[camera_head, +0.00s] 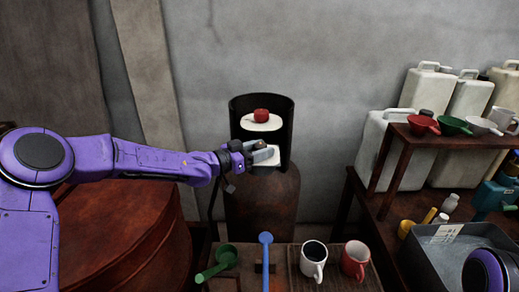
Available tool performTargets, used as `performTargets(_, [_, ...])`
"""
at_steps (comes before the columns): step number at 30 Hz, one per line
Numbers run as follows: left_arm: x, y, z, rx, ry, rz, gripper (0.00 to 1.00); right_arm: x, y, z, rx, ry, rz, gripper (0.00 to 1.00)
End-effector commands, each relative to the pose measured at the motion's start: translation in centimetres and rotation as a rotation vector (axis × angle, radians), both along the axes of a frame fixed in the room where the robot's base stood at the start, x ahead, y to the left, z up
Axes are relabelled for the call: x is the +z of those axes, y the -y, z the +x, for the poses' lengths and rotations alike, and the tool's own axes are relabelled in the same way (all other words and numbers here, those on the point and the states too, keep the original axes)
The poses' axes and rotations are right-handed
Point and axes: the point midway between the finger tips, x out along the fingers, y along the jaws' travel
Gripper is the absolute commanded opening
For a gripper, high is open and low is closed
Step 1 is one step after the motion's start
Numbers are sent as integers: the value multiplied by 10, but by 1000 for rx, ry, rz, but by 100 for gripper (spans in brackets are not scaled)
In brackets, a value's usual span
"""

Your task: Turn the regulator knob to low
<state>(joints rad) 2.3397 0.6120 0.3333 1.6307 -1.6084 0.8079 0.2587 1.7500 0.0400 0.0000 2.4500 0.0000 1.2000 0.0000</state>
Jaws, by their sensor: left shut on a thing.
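A rusty brown gas cylinder (262,207) stands against the wall, with a dark open collar (283,105) around its top. Inside the collar a red knob (261,114) sits on a white plate (262,124). Below it is a second white plate (265,159), where the regulator is. My left gripper (263,152) reaches in from the left and is shut on the small dark regulator knob (259,145) in front of this plate. The gripper mostly hides the knob, and I cannot read its setting. My right gripper is out of view.
A grey tray (438,262) sits lower right.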

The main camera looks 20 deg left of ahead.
Motion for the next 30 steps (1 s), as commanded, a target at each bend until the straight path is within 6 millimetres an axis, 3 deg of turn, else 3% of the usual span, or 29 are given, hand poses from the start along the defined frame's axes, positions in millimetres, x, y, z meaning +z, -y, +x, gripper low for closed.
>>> performTargets(2, [1,0,0,0,2,-3,18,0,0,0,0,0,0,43])
performTargets(3, [2,0,0,0,2,-3,58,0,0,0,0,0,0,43])
performTargets(4, [2,0,0,0,2,-3,68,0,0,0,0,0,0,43])
performTargets(14, [1,-3,-2,1,2,-1,68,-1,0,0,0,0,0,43])
performTargets(25, [1,-53,-61,1,5,-5,68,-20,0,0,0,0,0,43])
performTargets(30, [1,-68,-77,1,4,-3,68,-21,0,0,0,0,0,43])
